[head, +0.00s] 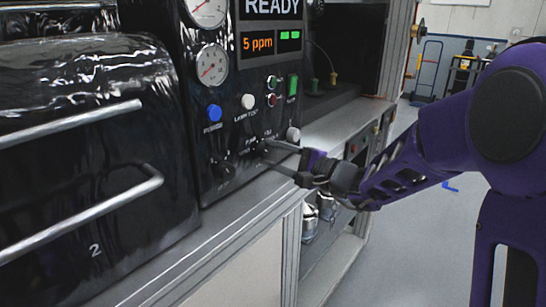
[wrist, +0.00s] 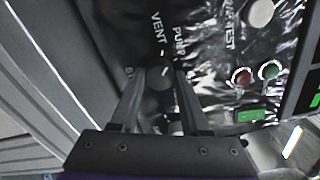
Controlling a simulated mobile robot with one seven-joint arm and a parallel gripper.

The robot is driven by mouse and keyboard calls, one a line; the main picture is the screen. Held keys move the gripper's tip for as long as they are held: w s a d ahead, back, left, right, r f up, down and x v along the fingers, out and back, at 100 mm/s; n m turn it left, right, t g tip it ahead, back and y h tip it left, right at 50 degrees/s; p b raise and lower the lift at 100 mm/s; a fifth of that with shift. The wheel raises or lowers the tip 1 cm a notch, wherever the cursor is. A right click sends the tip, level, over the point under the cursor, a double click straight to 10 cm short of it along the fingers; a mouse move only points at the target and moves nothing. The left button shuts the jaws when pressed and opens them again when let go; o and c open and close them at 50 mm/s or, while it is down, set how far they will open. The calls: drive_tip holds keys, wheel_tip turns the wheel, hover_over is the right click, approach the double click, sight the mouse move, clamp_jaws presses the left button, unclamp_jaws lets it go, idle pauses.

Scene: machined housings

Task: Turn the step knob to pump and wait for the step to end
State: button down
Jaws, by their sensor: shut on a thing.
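The step knob (wrist: 157,76) is a small black round knob with a short white mark, on the glossy black panel (head: 235,115). In the wrist view the words VENT and PUMP stand beside it. My gripper (wrist: 160,88) is shut on the knob, one finger on each side. In the head view my gripper (head: 271,158) reaches the lower panel from the right, and its fingers hide much of the knob. The exact setting of the mark is hard to tell. The display (head: 272,8) reads READY, and the one below (head: 257,43) reads 5 ppm beside green bars.
A blue button (head: 214,112), a white lamp test button (head: 248,101), a second black knob (head: 222,169) and a green switch (head: 292,85) are near my gripper. Two gauges (head: 212,64) sit above. A black chamber with bar handles (head: 85,140) stands left.

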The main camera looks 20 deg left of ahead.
drive_tip(key=shift+m, duration=2.2)
drive_tip(key=shift+c, duration=2)
unclamp_jaws()
drive_tip(key=p+v, duration=0.1)
drive_tip(key=v, duration=1.6)
drive_tip(key=shift+d, duration=0.2)
drive_tip(key=shift+s, duration=0.15)
